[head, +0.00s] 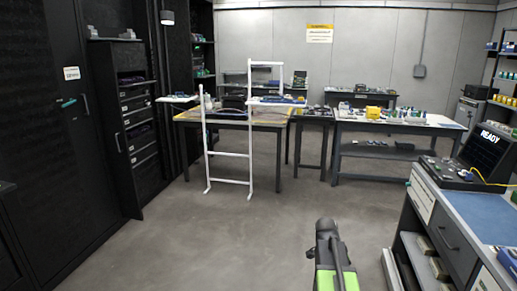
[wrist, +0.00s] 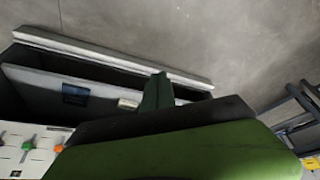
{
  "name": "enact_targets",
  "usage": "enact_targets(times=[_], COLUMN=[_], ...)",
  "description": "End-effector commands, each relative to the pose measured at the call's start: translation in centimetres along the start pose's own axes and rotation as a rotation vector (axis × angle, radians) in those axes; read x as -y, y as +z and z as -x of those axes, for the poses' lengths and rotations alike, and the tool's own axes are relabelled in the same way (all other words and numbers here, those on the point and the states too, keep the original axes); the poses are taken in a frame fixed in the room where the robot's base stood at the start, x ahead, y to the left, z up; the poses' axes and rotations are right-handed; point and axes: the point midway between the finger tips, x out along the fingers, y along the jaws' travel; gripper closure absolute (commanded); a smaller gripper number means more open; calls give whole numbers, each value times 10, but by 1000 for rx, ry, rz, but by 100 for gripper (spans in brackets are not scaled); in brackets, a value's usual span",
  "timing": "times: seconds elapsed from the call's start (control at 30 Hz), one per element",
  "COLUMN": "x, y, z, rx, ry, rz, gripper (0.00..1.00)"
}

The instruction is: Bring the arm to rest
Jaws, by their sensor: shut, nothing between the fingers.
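My gripper (wrist: 158,90) shows in the wrist view with its dark green fingers together and nothing between them. The black and green body of the gripper fills the lower part of that view. In the head view my black and green arm (head: 328,262) stands at the bottom, right of centre, over open floor and left of the workbench. It touches nothing that I can see. Whether the gripper tips show in the head view I cannot tell.
The workbench (head: 448,192) with drawer and lower shelves is close on the right, bearing a splicer (head: 478,158) whose screen reads READY. A white frame (head: 230,154) stands ahead before the tables. Dark cabinets (head: 100,130) line the left. The middle floor (head: 235,240) is clear.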

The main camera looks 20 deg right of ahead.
Motion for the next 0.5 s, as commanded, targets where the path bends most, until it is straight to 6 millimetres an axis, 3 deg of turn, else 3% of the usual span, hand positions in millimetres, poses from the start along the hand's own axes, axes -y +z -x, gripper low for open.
enact_targets(times=[0.03,0.2,0.37,0.5], x=[20,58,59,39], y=[42,169,266,332], z=[16,62,97,121], rx=[20,95,164,236], ry=[-28,-106,-165,-218], rz=[90,416,726,1028], gripper=[100,100,100,100])
